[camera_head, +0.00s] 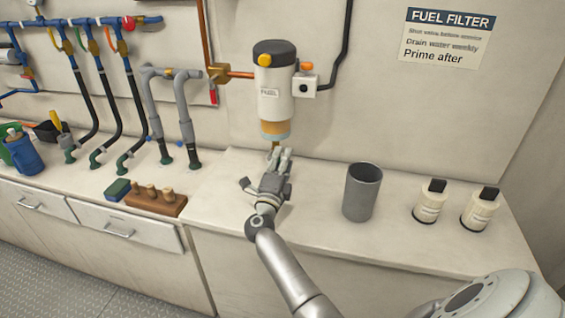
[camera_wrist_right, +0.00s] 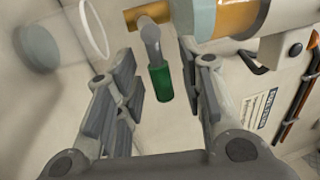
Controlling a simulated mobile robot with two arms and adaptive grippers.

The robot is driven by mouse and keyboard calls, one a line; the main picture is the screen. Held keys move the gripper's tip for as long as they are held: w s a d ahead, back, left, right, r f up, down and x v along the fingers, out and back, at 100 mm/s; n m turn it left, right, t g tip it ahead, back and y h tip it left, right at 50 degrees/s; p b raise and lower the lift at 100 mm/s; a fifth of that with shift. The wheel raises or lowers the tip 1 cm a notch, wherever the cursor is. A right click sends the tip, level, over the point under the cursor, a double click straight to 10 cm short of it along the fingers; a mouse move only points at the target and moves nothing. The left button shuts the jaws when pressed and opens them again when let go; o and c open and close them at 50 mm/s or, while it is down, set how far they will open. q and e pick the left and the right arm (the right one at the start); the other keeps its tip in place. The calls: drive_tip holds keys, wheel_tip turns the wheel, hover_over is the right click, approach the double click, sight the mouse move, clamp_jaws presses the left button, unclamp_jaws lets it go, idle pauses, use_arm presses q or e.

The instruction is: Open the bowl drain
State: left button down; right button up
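The fuel filter (camera_head: 275,90) hangs on the back wall, with a white body, black cap and amber bowl (camera_head: 275,130) at its bottom. In the right wrist view the bowl (camera_wrist_right: 238,18) is at the top. Beside it is a brass drain fitting (camera_wrist_right: 148,14) with a grey lever ending in a green grip (camera_wrist_right: 160,82). My right gripper (camera_head: 284,154) is just below the bowl. In the right wrist view its fingers (camera_wrist_right: 163,68) are open on either side of the green grip, with visible gaps. My left gripper is out of view.
A grey cup (camera_head: 362,192) stands on the counter right of my right gripper, with two white bottles (camera_head: 430,202) (camera_head: 480,208) farther right. A wooden block with pegs (camera_head: 155,203) and a green sponge-like piece (camera_head: 117,190) lie left. Hoses and pipes (camera_head: 185,110) rise behind them.

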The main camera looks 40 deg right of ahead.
drive_tip(key=shift+w+d, duration=0.1)
drive_tip(key=shift+d, duration=0.05)
drive_tip(key=shift+r, duration=0.1)
drive_tip(key=shift+c, duration=0.2)
clamp_jaws()
